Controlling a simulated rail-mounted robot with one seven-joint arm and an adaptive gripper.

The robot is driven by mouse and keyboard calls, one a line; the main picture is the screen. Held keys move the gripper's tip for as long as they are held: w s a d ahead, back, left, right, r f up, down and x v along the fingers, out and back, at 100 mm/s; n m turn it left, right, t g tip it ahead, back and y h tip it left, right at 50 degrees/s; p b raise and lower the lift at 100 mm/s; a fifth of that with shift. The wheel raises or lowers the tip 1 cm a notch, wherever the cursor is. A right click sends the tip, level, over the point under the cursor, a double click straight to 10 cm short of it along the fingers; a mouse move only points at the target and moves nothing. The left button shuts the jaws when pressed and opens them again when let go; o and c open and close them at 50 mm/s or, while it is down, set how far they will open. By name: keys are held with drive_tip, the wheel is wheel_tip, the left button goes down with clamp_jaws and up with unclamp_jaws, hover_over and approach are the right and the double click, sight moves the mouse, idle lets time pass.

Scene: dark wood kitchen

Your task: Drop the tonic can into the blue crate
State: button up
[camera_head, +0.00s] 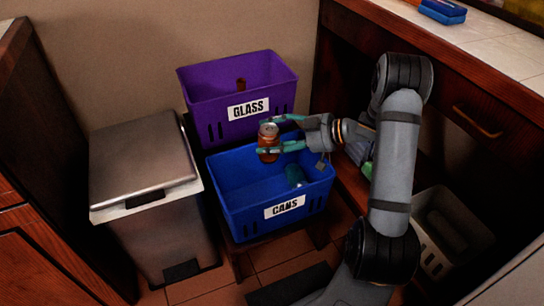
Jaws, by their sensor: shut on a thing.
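The tonic can (268,142), orange-brown with a silver top, is upright between the fingers of my gripper (269,138). My gripper is shut on it, reaching in from the right. The can is over the back part of the blue crate (247,208), which has a white CANS label. The can's exact height above the crate floor cannot be told. A teal-green item (295,176) lies inside the blue crate at its right side.
A purple crate (212,107) labelled GLASS stands behind, with a brown item inside. A lidded metal bin (140,170) stands at left. A white basket (442,270) is at lower right. A wooden counter (440,80) with a drawer bounds the right.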

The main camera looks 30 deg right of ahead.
sight(272, 155)
drive_tip(key=shift+w+d+f+b, duration=0.1)
drive_tip(key=shift+d+f+b, duration=0.2)
drive_tip(key=shift+f, duration=0.2)
wheel_tip(272, 155, down, 6)
drive_tip(key=b, duration=0.8)
drive_tip(key=shift+a+r, duration=0.1)
drive_tip(key=shift+r, duration=0.05)
drive_tip(key=shift+r, duration=0.1)
drive_tip(key=o, duration=0.9)
drive_tip(key=v, duration=1.2)
